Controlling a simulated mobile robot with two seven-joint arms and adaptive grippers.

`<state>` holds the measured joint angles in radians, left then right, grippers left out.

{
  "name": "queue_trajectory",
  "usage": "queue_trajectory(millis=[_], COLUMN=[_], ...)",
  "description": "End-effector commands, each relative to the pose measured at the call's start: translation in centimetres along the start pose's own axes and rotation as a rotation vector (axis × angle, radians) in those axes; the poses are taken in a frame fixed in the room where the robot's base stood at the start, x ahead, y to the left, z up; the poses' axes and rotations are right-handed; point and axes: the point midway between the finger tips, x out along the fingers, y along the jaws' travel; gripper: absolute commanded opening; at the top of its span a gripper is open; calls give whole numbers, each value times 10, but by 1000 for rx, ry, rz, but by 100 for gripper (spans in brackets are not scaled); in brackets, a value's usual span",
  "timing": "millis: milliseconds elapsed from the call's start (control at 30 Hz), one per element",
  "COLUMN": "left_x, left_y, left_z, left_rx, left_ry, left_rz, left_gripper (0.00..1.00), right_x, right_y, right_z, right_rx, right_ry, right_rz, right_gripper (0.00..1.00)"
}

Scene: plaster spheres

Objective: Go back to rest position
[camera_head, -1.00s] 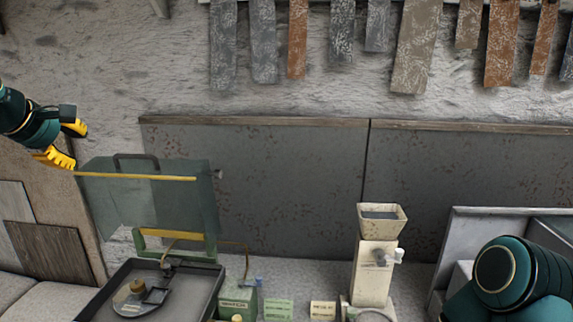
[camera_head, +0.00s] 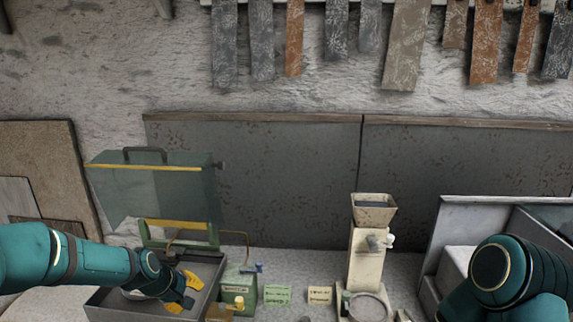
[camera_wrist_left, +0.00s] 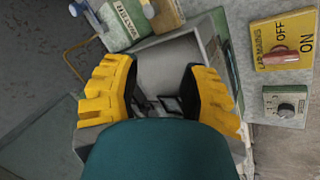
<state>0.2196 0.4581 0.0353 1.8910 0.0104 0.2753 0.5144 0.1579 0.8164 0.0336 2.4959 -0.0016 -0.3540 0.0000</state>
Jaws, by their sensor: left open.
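My left gripper (camera_head: 185,290) is open, with its yellow fingers over the dark metal tray of the machine with a raised, tinted cover (camera_head: 160,185). In the left wrist view the left gripper (camera_wrist_left: 160,88) has its two yellow fingers spread apart, with nothing held between them. The tray (camera_wrist_left: 172,60) lies behind them there. My right arm (camera_head: 515,275) shows as a teal link at the lower right of the head view; its gripper is out of the picture.
A cream hopper machine (camera_head: 365,255) stands right of centre. A green box (camera_head: 238,290) with a blue tap and small labelled cards (camera_head: 277,295) are beside the tray. A grey bin (camera_head: 455,225) is at right. A yellow ON/OFF switch plate (camera_wrist_left: 283,43) shows in the wrist view.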

Motion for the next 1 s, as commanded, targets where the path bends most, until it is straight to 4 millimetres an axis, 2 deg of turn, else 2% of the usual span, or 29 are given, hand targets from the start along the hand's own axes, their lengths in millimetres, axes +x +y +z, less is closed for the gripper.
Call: queue_trajectory(millis=[33, 100, 233, 400, 600, 633, 700, 1000], left_x=[23, 47, 78, 92, 84, 84, 104, 159], left_y=[-14, -32, -68, -110, -153, -159, -165, -199], left_z=[30, 68, 141, 223, 301, 309, 306, 320], left_rx=[47, 120, 255, 409, 562, 580, 574, 571], left_ry=[-40, -80, -158, -246, -342, -350, -337, -341], left_rz=[-18, -33, -55, -66, -67, -66, -65, -75], left_gripper=[43, 43, 43, 43, 43, 43, 43, 43], right_x=[0, 0, 0, 0, 0, 3, 23, 85], right_y=[0, 0, 0, 0, 0, 1, 8, 30], right_z=[0, 0, 0, 0, 0, 0, 3, 15], right_rx=[0, 0, 0, 0, 0, 0, -1, -1], right_ry=[1, 1, 1, 1, 1, 1, -1, -10], right_rz=[0, 0, 0, 0, 0, 0, 1, 9], right_gripper=[47, 47, 47, 47, 47, 47, 47, 47])
